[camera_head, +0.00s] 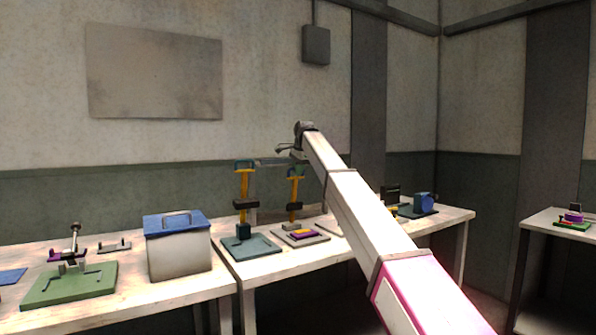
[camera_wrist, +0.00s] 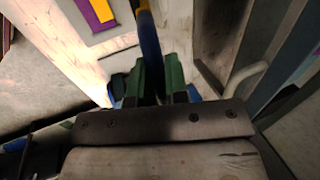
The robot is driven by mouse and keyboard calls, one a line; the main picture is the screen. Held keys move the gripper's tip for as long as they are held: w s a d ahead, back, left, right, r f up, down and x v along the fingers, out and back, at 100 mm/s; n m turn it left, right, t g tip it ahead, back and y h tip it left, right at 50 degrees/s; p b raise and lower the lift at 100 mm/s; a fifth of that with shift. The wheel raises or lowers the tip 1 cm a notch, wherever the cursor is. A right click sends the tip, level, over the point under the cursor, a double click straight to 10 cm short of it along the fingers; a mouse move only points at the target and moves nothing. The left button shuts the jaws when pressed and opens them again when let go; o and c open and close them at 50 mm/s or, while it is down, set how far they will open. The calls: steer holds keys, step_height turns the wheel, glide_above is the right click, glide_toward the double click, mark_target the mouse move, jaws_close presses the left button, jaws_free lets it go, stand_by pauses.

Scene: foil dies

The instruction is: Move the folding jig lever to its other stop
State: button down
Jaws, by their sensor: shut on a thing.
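My gripper (camera_wrist: 155,76) shows in the wrist view with its green fingers close together. They are shut on a narrow dark blue bar (camera_wrist: 148,36) with a yellow edge. This bar appears to be the folding jig lever; its far end runs out of the picture at the top. In the head view my arm reaches over the middle table, and I cannot make out the fingers or the held bar there. A flat tray with a purple and yellow piece (camera_head: 303,233) lies below the arm's end. The same piece shows at the upper left of the wrist view (camera_wrist: 98,12).
Two yellow uprights (camera_head: 242,186) (camera_head: 294,190) with dark collars stand left of my arm. A blue-lidded bin (camera_head: 180,254) and a green-based fixture (camera_head: 68,286) stand further left. A blue device (camera_head: 422,203) sits right of my arm. Another table (camera_head: 560,228) is at far right.

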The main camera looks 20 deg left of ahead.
steer(key=shift+w+a+r, duration=0.1)
steer(key=shift+w+a, duration=0.05)
steer(key=shift+a, duration=0.05)
steer(key=c, duration=1.1)
jaws_free()
steer(key=shift+c, duration=0.2)
steer(key=v, duration=1)
steer(key=shift+r, duration=0.3)
steer(key=shift+d, duration=0.1)
